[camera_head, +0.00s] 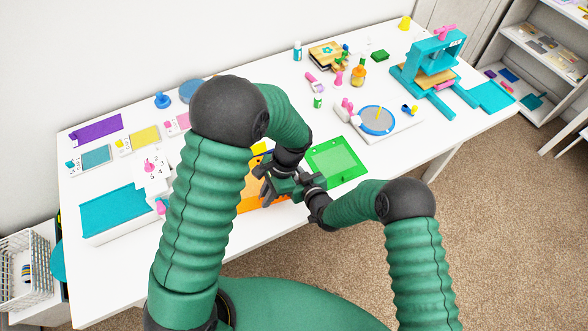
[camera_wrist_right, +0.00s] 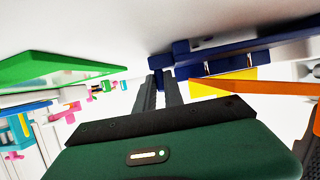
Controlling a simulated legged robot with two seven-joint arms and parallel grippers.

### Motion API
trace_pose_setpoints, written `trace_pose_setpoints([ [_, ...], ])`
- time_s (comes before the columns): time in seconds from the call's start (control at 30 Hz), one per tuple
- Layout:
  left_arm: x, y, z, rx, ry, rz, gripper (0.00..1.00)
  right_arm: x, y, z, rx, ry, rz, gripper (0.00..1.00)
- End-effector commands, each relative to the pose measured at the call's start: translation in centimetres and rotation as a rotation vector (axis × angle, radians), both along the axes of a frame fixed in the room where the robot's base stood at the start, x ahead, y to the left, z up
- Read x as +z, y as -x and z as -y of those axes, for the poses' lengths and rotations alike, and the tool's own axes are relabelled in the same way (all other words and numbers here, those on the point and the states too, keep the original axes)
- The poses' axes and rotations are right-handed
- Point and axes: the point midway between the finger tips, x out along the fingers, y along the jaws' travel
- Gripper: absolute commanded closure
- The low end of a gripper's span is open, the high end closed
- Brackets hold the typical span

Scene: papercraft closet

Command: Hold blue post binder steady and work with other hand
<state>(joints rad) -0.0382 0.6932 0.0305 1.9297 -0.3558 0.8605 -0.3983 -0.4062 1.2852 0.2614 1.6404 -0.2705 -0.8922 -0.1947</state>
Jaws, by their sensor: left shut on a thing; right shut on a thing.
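The blue post binder (camera_wrist_right: 245,52) is a dark blue bar with posts, seen across the top right of the right wrist view. Orange (camera_wrist_right: 262,88) and yellow (camera_wrist_right: 240,76) sheets lie against it. In the head view the binder is mostly hidden behind my grippers; the orange sheet (camera_head: 250,196) shows beside them. My left gripper (camera_head: 266,192) is shut at the binder, its grip hidden. My right gripper (camera_wrist_right: 163,82) is shut on a small dark blue part at the binder's end; in the head view it is close beside the left one.
A green sheet (camera_head: 338,163) lies just right of the grippers. A teal press (camera_head: 430,65) stands far right, with a white board with a blue disc (camera_head: 378,122) before it. A teal tray (camera_head: 122,212) is at the left. The table's front edge is close below the grippers.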

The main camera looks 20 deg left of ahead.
Motion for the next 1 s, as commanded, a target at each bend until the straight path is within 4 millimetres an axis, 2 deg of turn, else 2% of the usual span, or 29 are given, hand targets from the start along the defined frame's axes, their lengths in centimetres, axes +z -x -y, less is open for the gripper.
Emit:
trace_pose_setpoints([
  [0.03,0.6,-0.1,-0.1,0.002,-0.002,0.004,1.0,-0.9,0.3,0.4,0.0,0.016,-0.014,1.0],
  [0.6,5.9,-0.1,0.0,0.001,0.0,0.002,1.0,-0.9,0.4,0.3,0.001,0.015,-0.015,1.0],
  [0.9,6.4,0.0,0.0,0.0,0.001,0.001,1.0,-0.9,0.4,0.3,0.002,0.014,-0.015,1.0],
  [0.93,6.4,0.0,0.0,0.0,0.001,0.001,1.0,-0.9,0.4,0.3,0.002,0.014,-0.015,0.85],
  [1.0,6.4,0.0,0.0,0.0,0.001,0.001,1.0,-0.9,0.4,0.3,0.002,0.014,-0.015,0.77],
])
